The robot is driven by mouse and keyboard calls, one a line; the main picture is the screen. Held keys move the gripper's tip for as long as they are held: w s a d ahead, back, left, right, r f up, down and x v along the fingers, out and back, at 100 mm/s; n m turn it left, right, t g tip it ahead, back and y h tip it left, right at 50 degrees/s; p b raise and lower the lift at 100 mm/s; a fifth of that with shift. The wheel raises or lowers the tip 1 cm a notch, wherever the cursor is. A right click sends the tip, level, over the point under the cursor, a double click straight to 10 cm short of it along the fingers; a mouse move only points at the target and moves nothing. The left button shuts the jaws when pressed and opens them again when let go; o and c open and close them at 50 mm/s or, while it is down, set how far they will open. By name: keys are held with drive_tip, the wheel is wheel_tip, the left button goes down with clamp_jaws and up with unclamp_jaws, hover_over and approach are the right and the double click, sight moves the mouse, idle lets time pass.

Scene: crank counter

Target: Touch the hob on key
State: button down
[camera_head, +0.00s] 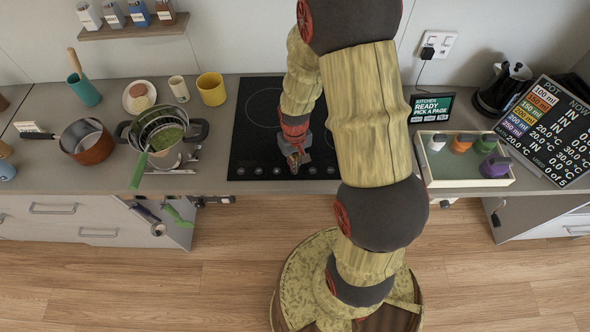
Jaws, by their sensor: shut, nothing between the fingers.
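The black hob (250,130) is set into the counter in the middle of the head view. A row of small pale key marks (258,171) runs along its front edge. Which of them is the on key is too small to tell. My gripper (294,168) is shut and empty, pointing down at the front strip of the hob near the middle of the key row. It hides the keys under it. Whether its tips touch the glass I cannot tell. My arm covers the right part of the hob.
Left of the hob stand a pot with a sieve (161,130), a copper pan (87,142) and a yellow mug (211,89).

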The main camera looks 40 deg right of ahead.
drive_tip(key=shift+f+b, duration=0.45)
drive_tip(key=shift+f, duration=0.3)
drive_tip(key=shift+r, duration=0.1)
drive_tip(key=shift+r+p, duration=1.9)
drive_tip(key=shift+r, duration=0.6)
drive_tip(key=shift+f, duration=0.1)
drive_tip(key=s, duration=0.1)
drive_tip(key=s+a+g, duration=0.1)
drive_tip(key=s, duration=0.1)
drive_tip(key=shift+s, duration=0.3)
drive_tip(key=s+a+r+t+b, duration=0.2)
drive_tip(key=s+a+r+b, duration=0.1)
drive_tip(key=r, duration=0.4)
drive_tip(key=s+a+r+n+t+b, duration=0.1)
drive_tip(key=a+r+b, duration=0.3)
drive_tip(key=r, duration=0.4)
drive_tip(key=s+a+r+n+t+b, duration=0.1)
drive_tip(key=s+a+r+t+b, duration=0.2)
drive_tip(key=r, duration=0.5)
drive_tip(key=shift+s+a+t+b, duration=0.3)
drive_tip(key=shift+s+a, duration=0.2)
drive_tip(key=shift+s, duration=0.3)
